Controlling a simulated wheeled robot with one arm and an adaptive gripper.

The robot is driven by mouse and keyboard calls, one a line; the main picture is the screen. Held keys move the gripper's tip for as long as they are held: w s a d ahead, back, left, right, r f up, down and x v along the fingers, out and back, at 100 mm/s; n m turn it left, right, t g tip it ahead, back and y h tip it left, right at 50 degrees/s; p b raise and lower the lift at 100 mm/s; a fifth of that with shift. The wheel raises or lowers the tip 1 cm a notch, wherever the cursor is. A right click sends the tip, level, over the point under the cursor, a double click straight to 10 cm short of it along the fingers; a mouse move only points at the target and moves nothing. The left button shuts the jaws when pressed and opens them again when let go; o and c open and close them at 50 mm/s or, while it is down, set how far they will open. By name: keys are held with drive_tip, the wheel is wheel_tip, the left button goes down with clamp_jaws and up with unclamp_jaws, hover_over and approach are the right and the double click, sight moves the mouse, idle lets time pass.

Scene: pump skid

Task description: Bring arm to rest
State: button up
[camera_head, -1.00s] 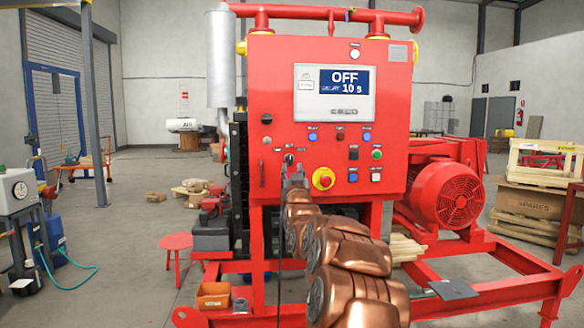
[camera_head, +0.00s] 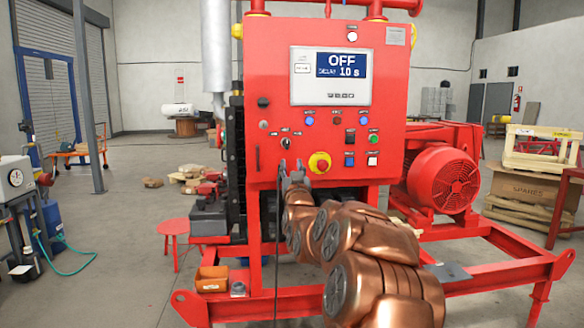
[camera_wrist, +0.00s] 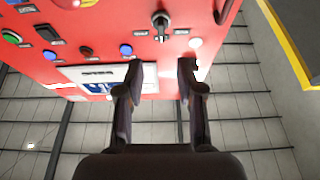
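My copper-coloured arm reaches up to the lower front of the red control panel (camera_head: 390,110). My gripper (camera_head: 293,168) is below the selector knobs in the head view. In the wrist view my gripper (camera_wrist: 161,76) shows two dark fingers apart with nothing between them. A selector knob (camera_wrist: 160,20) with a silver lever is on the panel beyond the fingertips, not gripped. The panel display (camera_head: 329,76) reads OFF, delay 10 s. Whether a fingertip touches the panel I cannot tell.
A red-and-yellow emergency stop (camera_head: 319,162) is just right of my gripper. A red motor (camera_head: 443,180) stands right of the panel. The red skid frame (camera_head: 500,282) runs low in front. A red stool (camera_head: 173,228) and orange bin (camera_head: 212,279) are at left.

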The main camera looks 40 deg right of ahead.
idle(0.7)
drive_tip(key=w+a+f+n+g+y, duration=0.2)
drive_tip(key=a+f+y, duration=0.3)
drive_tip(key=a, duration=0.4)
drive_tip(key=w+a+f+n+g+y, duration=0.15)
drive_tip(key=a+f+y, duration=0.25)
drive_tip(key=a+f, duration=0.5)
drive_tip(key=s+a+f+n+g+y, duration=0.1)
drive_tip(key=s+a+f+g+y, duration=0.15)
drive_tip(key=s+a+f, duration=0.5)
drive_tip(key=s+a+f+n+g+y, duration=0.1)
drive_tip(key=s+a+f+g, duration=0.35)
drive_tip(key=a, duration=0.55)
drive_tip(key=s+a+f+n+g, duration=0.1)
drive_tip(key=s+a+f+g, duration=0.15)
drive_tip(key=s, duration=0.85)
drive_tip(key=s+a+f+g+y, duration=0.15)
drive_tip(key=s+a+g, duration=0.25)
drive_tip(key=s, duration=0.6)
drive_tip(key=s+a+f+n+g, duration=0.1)
drive_tip(key=s+a+f+g, duration=0.15)
drive_tip(key=s, duration=0.85)
wheel_tip(320, 180, up, 15)
drive_tip(key=p, duration=1.4)
drive_tip(key=shift+a+r, duration=0.2)
drive_tip(key=shift+a, duration=0.15)
